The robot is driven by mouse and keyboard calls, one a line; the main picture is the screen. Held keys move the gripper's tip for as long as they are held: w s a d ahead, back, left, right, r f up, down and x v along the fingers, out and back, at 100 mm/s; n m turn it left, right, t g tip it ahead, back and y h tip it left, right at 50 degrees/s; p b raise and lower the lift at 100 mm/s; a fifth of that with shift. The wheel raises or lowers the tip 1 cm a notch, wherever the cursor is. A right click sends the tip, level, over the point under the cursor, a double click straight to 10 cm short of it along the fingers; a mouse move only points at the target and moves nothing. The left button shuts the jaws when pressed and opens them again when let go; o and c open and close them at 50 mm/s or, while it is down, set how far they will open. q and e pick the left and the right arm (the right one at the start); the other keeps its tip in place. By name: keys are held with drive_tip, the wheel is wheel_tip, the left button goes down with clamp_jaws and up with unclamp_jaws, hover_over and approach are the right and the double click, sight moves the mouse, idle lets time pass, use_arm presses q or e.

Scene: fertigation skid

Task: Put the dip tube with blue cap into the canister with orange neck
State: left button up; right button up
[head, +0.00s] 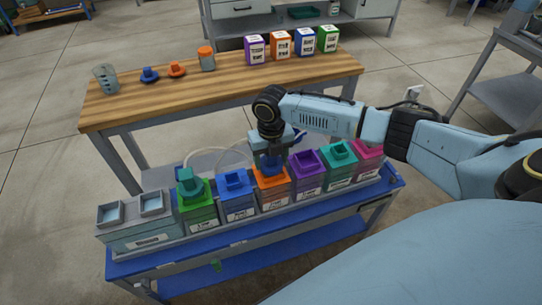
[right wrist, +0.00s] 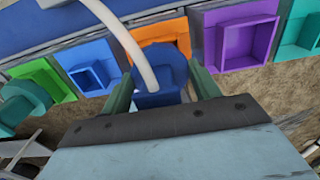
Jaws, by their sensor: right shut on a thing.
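The dip tube's blue cap (head: 269,163) is at the canister with orange neck (head: 273,183), in the middle of the row. In the right wrist view the blue cap (right wrist: 168,68) sits between my right gripper's fingers, with part of the orange neck (right wrist: 160,30) behind it. A pale hose (right wrist: 125,38) curves away from the cap. My right gripper (head: 271,155) points down and is shut on the cap. The tube below the cap is hidden, so I cannot tell how deep it sits or whether the cap is seated. My left gripper is not in view.
Beside the orange-necked canister are a blue one (head: 236,190) and a purple one (head: 307,170), both with open necks. A teal cap (head: 188,183) stands on the green-necked canister. A grey two-well box (head: 135,232) is at the left end. A wooden bench (head: 180,88) stands behind.

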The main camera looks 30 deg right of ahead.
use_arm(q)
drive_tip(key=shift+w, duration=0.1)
use_arm(e)
drive_tip(key=shift+f, duration=0.1)
drive_tip(key=o, duration=1.1)
drive_tip(key=shift+r, duration=0.2)
wheel_tip(320, 180, up, 6)
drive_tip(key=shift+r+p, duration=0.1)
drive_tip(key=shift+p, duration=0.85)
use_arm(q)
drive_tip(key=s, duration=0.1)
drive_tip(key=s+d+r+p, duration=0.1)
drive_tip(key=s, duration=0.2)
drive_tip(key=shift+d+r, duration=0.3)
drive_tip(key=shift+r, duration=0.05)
use_arm(e)
wheel_tip(320, 180, up, 7)
drive_tip(key=shift+f, duration=0.1)
